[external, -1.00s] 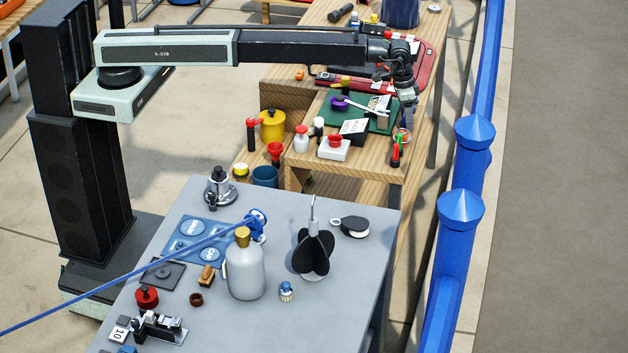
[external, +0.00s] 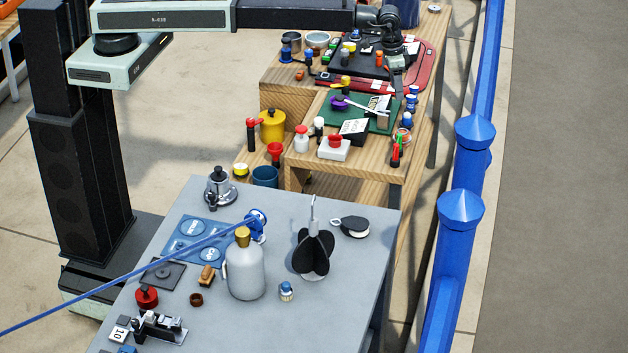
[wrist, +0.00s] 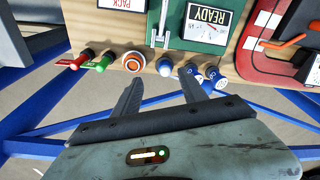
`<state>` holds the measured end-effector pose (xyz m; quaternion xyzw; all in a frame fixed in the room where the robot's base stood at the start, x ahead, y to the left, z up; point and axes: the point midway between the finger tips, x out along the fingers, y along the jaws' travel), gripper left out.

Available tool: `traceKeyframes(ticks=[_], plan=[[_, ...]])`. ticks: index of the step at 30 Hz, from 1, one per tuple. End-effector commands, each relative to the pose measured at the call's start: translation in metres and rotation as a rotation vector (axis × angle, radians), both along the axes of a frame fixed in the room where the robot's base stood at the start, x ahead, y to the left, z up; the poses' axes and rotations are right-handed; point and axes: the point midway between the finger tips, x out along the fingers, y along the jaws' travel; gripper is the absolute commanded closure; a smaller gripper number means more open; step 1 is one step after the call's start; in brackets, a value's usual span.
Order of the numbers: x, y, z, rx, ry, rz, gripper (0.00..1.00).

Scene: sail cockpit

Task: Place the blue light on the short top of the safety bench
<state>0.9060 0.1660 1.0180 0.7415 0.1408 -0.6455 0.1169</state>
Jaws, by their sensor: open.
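The wooden bench (external: 375,172) has stepped tops at different heights. Several small blue-topped pieces stand along its right edge; one (external: 407,121) is white with a blue top, others (external: 411,99) are behind it. I cannot tell which is the blue light. In the wrist view a pale blue-and-white piece (wrist: 164,66) lies just ahead of the fingers, with blue cylinders (wrist: 191,71) to its right. My gripper (external: 398,92) hangs above the bench near that edge. Its fingers (wrist: 162,80) are apart with nothing between them.
A green mat (external: 382,125) with a READY card (wrist: 205,20) and a red tray (external: 425,65) lie on the bench. Red, green and orange-ringed pieces (wrist: 133,61) line its edge. The grey table (external: 365,260) is crowded. A blue railing (external: 461,205) runs along the right.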

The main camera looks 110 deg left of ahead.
Motion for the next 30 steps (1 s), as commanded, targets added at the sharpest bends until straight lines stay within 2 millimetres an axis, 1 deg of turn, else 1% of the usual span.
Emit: traceKeyframes(ticks=[1,2,3,5,6,8,9,11,12,15,18,20,30], plan=[[-0.028,-0.016,-0.001,-0.002,0.008,-0.022,0.5],[-0.044,-0.026,-0.001,-0.004,0.015,-0.037,0.5],[-0.068,-0.041,-0.001,-0.006,0.024,-0.062,0.5],[-0.107,-0.063,-0.001,-0.01,0.039,-0.104,0.5],[-0.134,-0.078,-0.002,-0.012,0.051,-0.134,0.5],[-0.175,-0.099,-0.002,-0.016,0.067,-0.179,0.5],[-0.203,-0.112,-0.002,-0.019,0.079,-0.21,0.5],[-0.241,-0.129,-0.002,-0.023,0.095,-0.252,0.5],[-0.264,-0.138,-0.002,-0.026,0.104,-0.278,0.5],[-0.306,-0.154,-0.002,-0.032,0.124,-0.328,0.5],[-0.328,-0.162,-0.002,-0.034,0.134,-0.356,0.5],[-0.333,-0.164,-0.002,-0.036,0.137,-0.364,0.5],[-0.331,-0.164,-0.002,-0.036,0.138,-0.366,0.5]])
